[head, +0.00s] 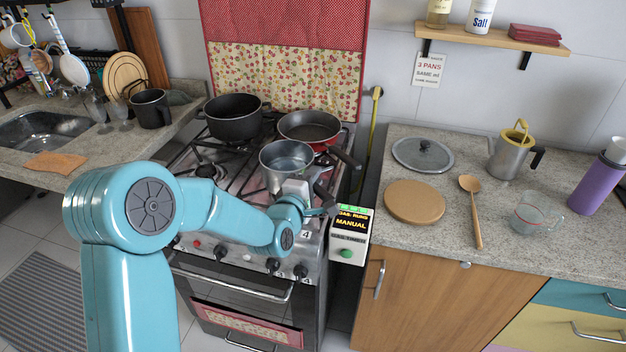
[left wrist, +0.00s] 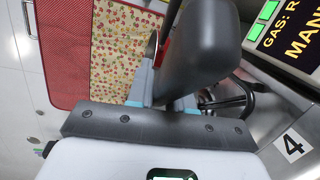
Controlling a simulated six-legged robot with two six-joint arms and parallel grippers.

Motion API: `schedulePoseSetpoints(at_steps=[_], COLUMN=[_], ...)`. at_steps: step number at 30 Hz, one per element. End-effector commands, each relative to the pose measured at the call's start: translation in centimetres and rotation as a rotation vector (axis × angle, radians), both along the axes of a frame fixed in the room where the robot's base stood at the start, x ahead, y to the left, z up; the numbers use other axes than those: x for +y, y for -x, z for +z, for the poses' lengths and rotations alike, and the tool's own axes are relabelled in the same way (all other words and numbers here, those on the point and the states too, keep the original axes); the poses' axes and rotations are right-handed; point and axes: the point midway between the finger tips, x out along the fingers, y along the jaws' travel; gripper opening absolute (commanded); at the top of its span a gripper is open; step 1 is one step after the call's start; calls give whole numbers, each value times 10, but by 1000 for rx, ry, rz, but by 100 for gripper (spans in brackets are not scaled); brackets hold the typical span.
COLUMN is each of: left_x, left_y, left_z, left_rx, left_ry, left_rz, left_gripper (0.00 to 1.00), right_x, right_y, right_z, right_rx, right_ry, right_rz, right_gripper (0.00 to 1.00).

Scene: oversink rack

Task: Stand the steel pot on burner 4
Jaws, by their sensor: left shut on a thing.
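The steel pot (head: 287,155) is over the front right part of the stove (head: 240,165), close in front of the red pan. I cannot tell whether its base touches the grate. My left gripper (head: 308,194) is at the pot's dark handle (head: 322,192), shut on it. In the left wrist view the handle (left wrist: 205,50) runs between the fingers of the gripper (left wrist: 167,105) and hides most of the pot. The label 4 (head: 306,235) is on the stove's front right and also shows in the wrist view (left wrist: 293,145). My right gripper is not in view.
A black pot (head: 234,120) stands back left and a red pan (head: 310,128) back right, its handle reaching toward the steel pot's handle. The front left burner (head: 208,172) is bare. A gas box reading MANUAL (head: 350,235) stands right of the stove. The right counter holds a lid (head: 422,153).

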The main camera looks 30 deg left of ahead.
Motion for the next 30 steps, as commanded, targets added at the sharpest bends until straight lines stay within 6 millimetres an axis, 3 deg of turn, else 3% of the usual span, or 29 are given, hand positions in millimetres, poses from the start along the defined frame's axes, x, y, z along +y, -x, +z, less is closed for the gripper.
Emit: schedulePoseSetpoints(at_steps=[1,2,4,13,17,29,30], left_x=[0,0,0,0,-1,-13,-13], left_y=[0,0,0,1,12,113,117], left_z=[1,2,2,-2,-1,11,7], left_rx=[-6,-7,-6,3,1,-6,-11], left_ry=[-3,-3,-3,1,1,-2,-3], left_rz=[1,1,1,0,0,2,1], left_gripper=[0,27,50,50,50,50,50], right_x=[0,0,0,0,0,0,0], right_y=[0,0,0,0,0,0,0], right_z=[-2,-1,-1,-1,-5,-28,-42], right_rx=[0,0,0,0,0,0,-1], right_ry=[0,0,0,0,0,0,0], right_rz=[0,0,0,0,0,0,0], right_gripper=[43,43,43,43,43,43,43])
